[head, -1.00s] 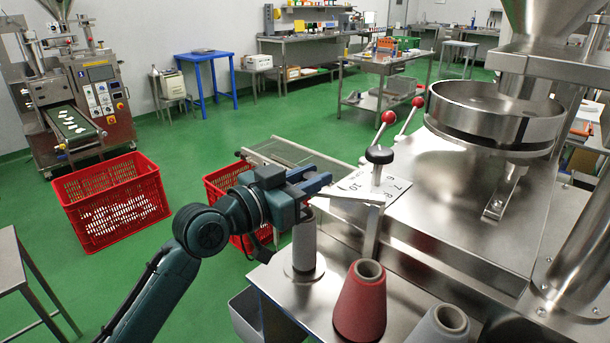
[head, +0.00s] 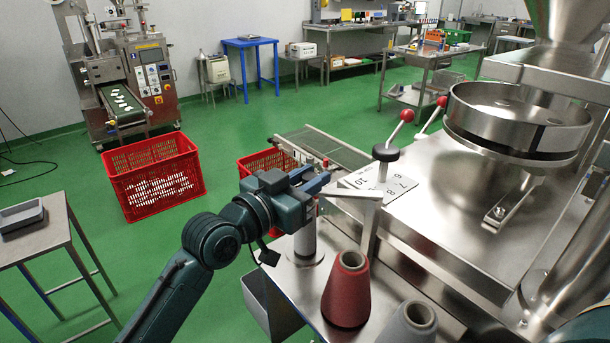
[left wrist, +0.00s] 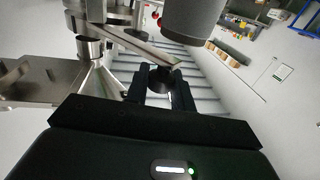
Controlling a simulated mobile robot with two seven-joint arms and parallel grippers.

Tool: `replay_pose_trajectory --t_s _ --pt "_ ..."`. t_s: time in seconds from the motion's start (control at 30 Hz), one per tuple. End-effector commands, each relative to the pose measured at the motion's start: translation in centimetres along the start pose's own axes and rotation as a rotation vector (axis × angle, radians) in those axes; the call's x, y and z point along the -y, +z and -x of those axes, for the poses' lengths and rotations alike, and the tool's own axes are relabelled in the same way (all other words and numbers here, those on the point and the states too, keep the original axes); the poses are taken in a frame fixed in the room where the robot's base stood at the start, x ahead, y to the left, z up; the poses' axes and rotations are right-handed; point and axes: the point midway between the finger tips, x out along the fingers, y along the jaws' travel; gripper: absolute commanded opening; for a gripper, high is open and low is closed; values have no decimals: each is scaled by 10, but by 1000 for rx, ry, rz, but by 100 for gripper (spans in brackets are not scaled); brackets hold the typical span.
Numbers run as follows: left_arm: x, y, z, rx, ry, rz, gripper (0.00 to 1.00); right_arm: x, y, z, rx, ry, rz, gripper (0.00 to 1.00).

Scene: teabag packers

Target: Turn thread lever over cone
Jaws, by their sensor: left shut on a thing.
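The thread lever (head: 352,192) is a flat metal bar reaching left from the top of an upright post. It also crosses the left wrist view (left wrist: 145,47). My left gripper (head: 322,184) is at the lever's left end. In the left wrist view its fingers (left wrist: 163,88) are shut on a dark knob (left wrist: 161,76) by the bar's end. A grey cylinder (head: 304,243) stands on the metal table below the gripper. A red cone (head: 347,292) and a grey cone (head: 408,327) stand nearer, in front of the post. My right gripper is not in view.
A numbered plate (head: 385,183) and a black knob (head: 385,153) are beside the lever's post. Red-balled levers (head: 406,116) and a steel bowl (head: 515,120) are on the machine behind. A red crate (head: 152,185) stands on the green floor at left.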

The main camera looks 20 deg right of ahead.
Motion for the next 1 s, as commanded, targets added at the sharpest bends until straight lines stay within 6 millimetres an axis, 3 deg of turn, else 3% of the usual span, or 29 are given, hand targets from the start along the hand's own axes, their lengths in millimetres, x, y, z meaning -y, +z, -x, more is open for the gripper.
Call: replay_pose_trajectory --t_s 0.47,0.5,0.73,1.0 --pt "-2 1 0 1 2 1 0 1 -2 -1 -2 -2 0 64" --pt "-2 1 0 1 2 1 26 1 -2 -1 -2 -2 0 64" --pt "-2 1 0 1 1 0 45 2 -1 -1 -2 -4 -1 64" --pt "-1 1 1 1 0 0 46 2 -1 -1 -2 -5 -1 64"
